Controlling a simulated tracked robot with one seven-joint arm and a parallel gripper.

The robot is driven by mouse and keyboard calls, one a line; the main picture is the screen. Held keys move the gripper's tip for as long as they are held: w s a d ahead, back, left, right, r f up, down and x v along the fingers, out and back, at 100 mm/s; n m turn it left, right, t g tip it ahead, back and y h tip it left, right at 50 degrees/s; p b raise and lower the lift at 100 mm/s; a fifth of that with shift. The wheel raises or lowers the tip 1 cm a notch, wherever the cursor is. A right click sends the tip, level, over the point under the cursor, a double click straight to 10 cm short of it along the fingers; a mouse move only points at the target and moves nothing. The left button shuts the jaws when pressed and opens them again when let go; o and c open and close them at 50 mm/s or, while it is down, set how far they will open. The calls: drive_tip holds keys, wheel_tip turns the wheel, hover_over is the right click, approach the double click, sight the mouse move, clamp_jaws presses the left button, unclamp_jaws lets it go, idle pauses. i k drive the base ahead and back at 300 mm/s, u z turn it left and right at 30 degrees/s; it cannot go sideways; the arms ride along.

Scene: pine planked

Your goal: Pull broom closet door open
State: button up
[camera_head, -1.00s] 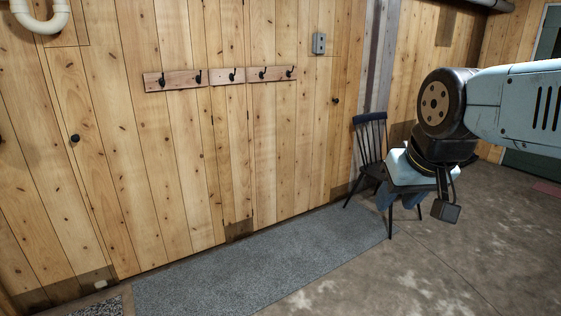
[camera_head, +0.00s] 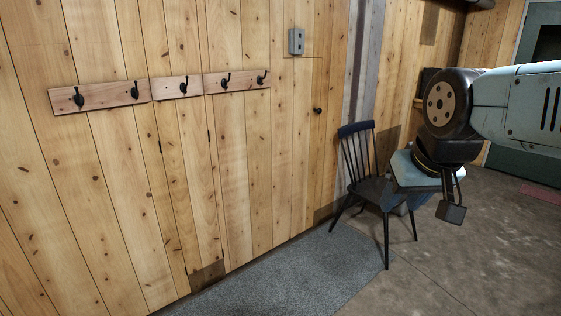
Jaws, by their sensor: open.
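A plank door (camera_head: 262,165) lies flush in the pine wall, shut, with a small dark knob (camera_head: 317,110) near its right edge. No label tells whether this is the broom closet. My gripper (camera_head: 402,205) hangs below my wrist at the right, open, in front of the chair in the picture. It is apart from the knob, to the right of it and lower. Its fingertips are partly hard to make out against the chair.
A dark spindle-back chair (camera_head: 358,152) stands by the wall right of the door. A grey mat (camera_head: 285,275) lies along the wall. Coat hooks (camera_head: 183,87) on wooden boards and a grey box (camera_head: 296,41) are on the wall. Concrete floor (camera_head: 470,250) at the right is clear.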

sight(263, 110)
drive_tip(key=z, duration=0.15)
drive_tip(key=i, duration=1.45)
drive_tip(key=z, duration=0.25)
drive_tip(key=i, duration=1.4)
drive_tip(key=z, duration=0.15)
